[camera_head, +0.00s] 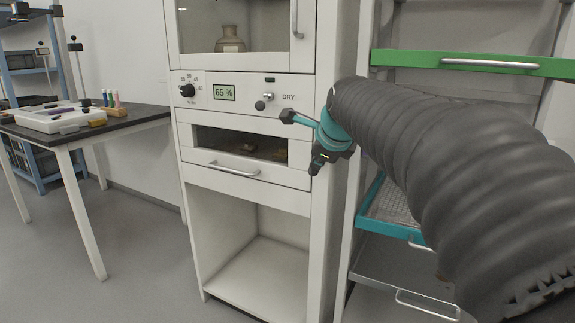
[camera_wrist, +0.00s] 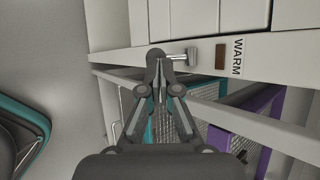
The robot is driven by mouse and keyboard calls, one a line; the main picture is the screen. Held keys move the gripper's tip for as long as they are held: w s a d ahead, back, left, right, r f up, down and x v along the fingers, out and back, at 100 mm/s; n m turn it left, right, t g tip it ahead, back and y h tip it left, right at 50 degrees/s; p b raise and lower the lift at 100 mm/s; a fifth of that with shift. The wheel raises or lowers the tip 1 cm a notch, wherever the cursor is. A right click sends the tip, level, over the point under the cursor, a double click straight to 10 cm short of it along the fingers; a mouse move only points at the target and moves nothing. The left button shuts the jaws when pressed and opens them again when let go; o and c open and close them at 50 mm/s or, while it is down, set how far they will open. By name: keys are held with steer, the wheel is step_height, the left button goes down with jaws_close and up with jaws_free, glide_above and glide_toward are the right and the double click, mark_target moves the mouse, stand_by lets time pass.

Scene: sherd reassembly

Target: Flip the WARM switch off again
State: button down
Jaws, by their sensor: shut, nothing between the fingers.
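The WARM label (camera_wrist: 238,57) is on a white rail in the wrist view, printed sideways. A dark brown, unlit-looking window (camera_wrist: 221,60) lies beside it. The metal switch lever (camera_wrist: 191,55) sticks out left of that window, close to my fingertips. My gripper (camera_wrist: 157,53) is shut and empty, its tips just left of the lever; I cannot tell whether they touch it. The WARM switch is not visible there.
A rack with a green shelf (camera_head: 470,62) and a teal tray (camera_head: 385,215) stands right. A black-topped table (camera_head: 90,130) stands left. Open floor lies front left.

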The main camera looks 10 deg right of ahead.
steer(key=shift+a+r+p, duration=0.15)
steer(key=shift+r+p, duration=0.6)
steer(key=shift+r, duration=0.05)
steer(key=s+a+f+p+v, duration=0.1)
steer(key=p+v, duration=0.1)
steer(key=v, duration=1.1)
steer(key=shift+s+a+f, duration=0.15)
steer(key=shift+s+a, duration=0.1)
steer(key=shift+s, duration=0.4)
